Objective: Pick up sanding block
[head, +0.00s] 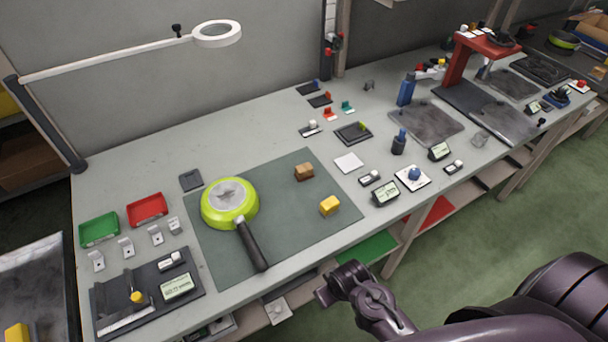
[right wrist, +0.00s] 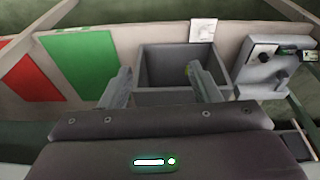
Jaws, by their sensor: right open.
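Two small blocks lie on the dark green mat (head: 275,235) on the workbench. One is brown (head: 304,172) and the other is yellow (head: 329,206); I cannot tell for sure which is the sanding block. They lie apart from each other, to the right of a lime-green pan (head: 230,204). My right gripper (head: 322,296) is near the bench's front edge, in front of the mat and well away from both blocks. In the right wrist view its two fingers (right wrist: 160,80) are spread, with nothing between them. My left gripper is not in view.
Below the bench top, the right wrist view shows a grey open bin (right wrist: 150,97), a green panel (right wrist: 80,62) and a red panel (right wrist: 25,75). A magnifier lamp (head: 215,34) reaches over the back left. A white card (head: 348,162) lies right of the mat.

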